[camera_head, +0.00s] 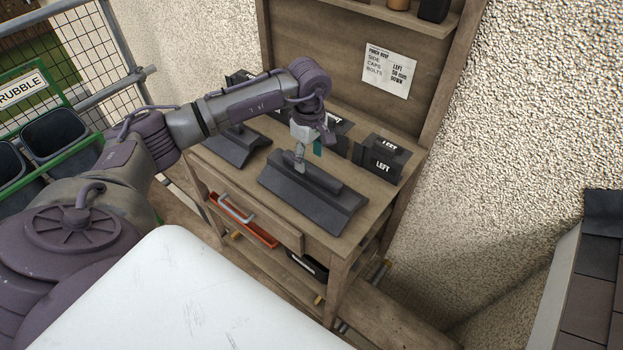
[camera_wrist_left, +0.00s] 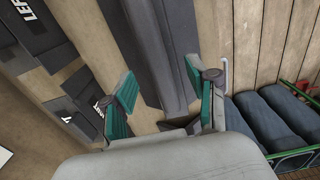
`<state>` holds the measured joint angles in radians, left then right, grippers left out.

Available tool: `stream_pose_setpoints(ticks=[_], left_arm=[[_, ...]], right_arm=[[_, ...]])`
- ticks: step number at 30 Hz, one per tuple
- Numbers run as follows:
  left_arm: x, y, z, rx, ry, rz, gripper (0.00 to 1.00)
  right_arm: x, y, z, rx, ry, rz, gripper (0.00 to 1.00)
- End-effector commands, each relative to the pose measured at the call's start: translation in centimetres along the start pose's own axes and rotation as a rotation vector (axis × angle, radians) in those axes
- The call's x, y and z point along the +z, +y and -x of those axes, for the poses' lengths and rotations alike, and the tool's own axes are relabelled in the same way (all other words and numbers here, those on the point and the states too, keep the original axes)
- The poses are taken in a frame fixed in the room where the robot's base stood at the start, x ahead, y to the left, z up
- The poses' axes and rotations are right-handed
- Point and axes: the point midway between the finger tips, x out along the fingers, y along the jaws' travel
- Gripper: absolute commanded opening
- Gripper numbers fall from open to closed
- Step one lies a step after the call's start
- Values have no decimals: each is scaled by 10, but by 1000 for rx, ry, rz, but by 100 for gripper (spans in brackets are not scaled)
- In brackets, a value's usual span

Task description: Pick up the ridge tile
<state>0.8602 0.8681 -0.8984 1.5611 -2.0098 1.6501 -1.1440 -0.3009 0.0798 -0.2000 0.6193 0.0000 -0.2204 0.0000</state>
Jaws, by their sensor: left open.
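A long dark grey ridge tile (camera_head: 322,202) with a raised ridge lies on the wooden workbench (camera_head: 262,208). My left gripper (camera_head: 309,156) is over the tile's far side, pointing down. In the left wrist view, its green-padded fingers (camera_wrist_left: 160,78) are open and spread to either side of the tile's raised part (camera_wrist_left: 158,40). Nothing is visibly gripped. I cannot tell whether the fingers touch the tile. My right gripper is in neither view.
Another dark tile (camera_head: 237,146) lies to the left on the bench. A green rack (camera_head: 62,150) with dark buckets and a RUBBLE sign stands at far left.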

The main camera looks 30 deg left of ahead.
Motion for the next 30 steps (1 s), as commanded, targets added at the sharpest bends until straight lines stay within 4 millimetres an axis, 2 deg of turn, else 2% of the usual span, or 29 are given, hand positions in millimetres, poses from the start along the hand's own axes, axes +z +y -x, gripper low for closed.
stream_pose_setpoints(ticks=[7,12,20,30], left_arm=[[6,2,-30,-5,-2,1,58],[5,2,-49,-2,-1,1,58],[5,3,-52,0,-1,0,57],[5,3,-52,0,-1,0,0]], right_arm=[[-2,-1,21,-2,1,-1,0],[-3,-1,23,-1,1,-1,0],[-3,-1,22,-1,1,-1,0],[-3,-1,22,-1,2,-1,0]])
